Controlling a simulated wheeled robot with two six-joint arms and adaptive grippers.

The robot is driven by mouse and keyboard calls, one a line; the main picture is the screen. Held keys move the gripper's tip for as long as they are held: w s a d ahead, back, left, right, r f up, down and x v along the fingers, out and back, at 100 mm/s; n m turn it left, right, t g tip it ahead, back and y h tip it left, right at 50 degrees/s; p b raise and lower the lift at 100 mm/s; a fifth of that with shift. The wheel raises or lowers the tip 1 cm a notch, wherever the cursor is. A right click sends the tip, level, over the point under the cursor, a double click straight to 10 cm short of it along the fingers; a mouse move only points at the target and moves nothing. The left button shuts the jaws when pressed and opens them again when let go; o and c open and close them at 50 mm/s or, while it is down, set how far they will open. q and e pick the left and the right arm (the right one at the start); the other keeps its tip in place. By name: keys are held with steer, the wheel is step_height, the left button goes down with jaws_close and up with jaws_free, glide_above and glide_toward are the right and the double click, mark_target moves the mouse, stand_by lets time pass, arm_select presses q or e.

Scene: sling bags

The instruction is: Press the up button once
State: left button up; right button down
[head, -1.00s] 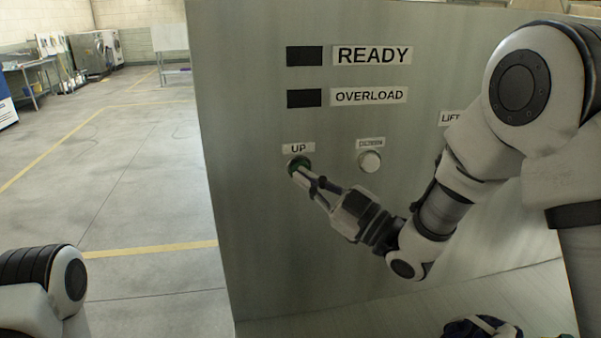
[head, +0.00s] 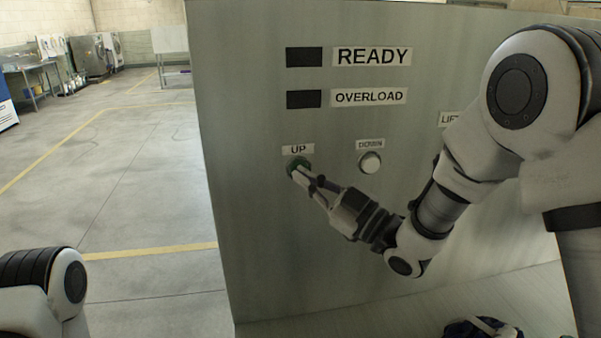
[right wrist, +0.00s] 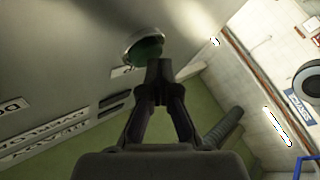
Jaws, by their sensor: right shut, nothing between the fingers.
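The green up button (head: 297,163) sits on the grey panel under the label UP (head: 298,149). It also shows in the right wrist view as a green disc in a metal ring (right wrist: 146,50). My right gripper (head: 301,175) is shut and empty, with its fingertips at the lower part of the button. In the right wrist view the closed fingertips (right wrist: 160,68) overlap the button's edge; whether they touch it or how far it is pressed I cannot tell. My left gripper is out of view; only part of my left arm shows at the lower left.
A pale down button (head: 370,162) is on the panel to the right. Dark READY (head: 304,57) and OVERLOAD (head: 304,99) indicators are above. A dark blue bag (head: 482,328) lies at the bottom right. Open floor (head: 130,180) stretches out on the left.

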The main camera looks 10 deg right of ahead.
steer(key=shift+w, duration=0.15)
stand_by(0.4)
steer(key=shift+s+b, duration=0.45)
steer(key=shift+s, duration=0.45)
steer(key=s+b, duration=0.1)
steer(key=s, duration=0.4)
steer(key=shift+b, duration=0.4)
